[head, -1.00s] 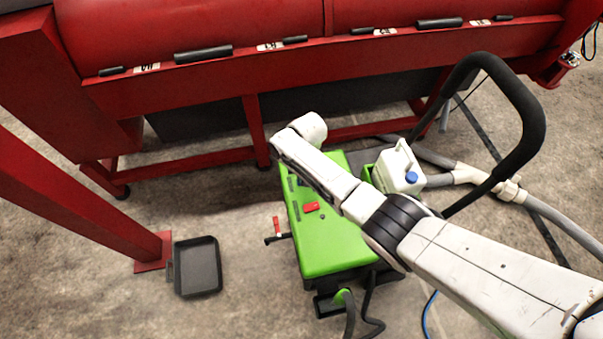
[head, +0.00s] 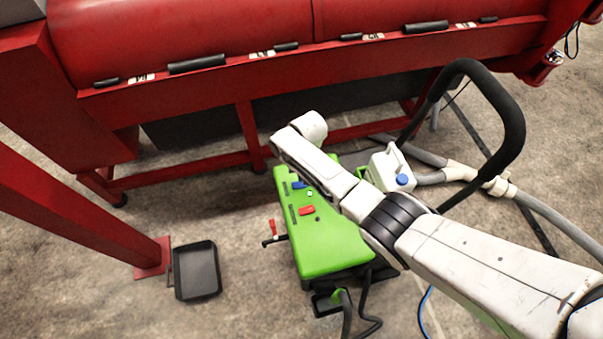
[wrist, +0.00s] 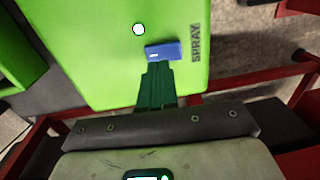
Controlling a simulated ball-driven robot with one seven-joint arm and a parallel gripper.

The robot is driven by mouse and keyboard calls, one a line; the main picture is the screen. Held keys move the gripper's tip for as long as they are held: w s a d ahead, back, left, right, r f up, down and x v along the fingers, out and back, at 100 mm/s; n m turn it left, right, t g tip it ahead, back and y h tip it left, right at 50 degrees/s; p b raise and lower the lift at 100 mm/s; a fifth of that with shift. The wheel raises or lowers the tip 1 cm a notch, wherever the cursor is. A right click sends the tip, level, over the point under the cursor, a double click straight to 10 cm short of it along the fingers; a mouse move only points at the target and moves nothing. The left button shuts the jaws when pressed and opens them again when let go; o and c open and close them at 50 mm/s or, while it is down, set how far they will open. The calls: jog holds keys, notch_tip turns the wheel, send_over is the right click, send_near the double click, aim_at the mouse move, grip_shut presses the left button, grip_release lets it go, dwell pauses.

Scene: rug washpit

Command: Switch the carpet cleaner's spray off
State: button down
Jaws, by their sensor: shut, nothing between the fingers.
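The carpet cleaner (head: 330,250) is a green machine standing on the floor in front of a red machine. Its top has a blue switch (head: 298,185) and a red switch (head: 307,210). In the wrist view the blue switch (wrist: 163,51) sits beside the word SPRAY, with a bright white round lamp (wrist: 138,29) near it. My gripper (wrist: 157,68) is shut and empty, its tips right at the edge of the blue switch; I cannot tell whether they touch. In the head view my arm hides the fingers.
A white jug with a blue cap (head: 391,170) stands beside the cleaner, and its black handle loop (head: 515,110) rises at right. Grey hoses (head: 550,212) lie at right.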

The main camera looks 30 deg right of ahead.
notch_tip(320, 180, up, 11)
jog(key=p, duration=0.2)
jog(key=shift+d+p, duration=0.35)
jog(key=shift+d, duration=0.1)
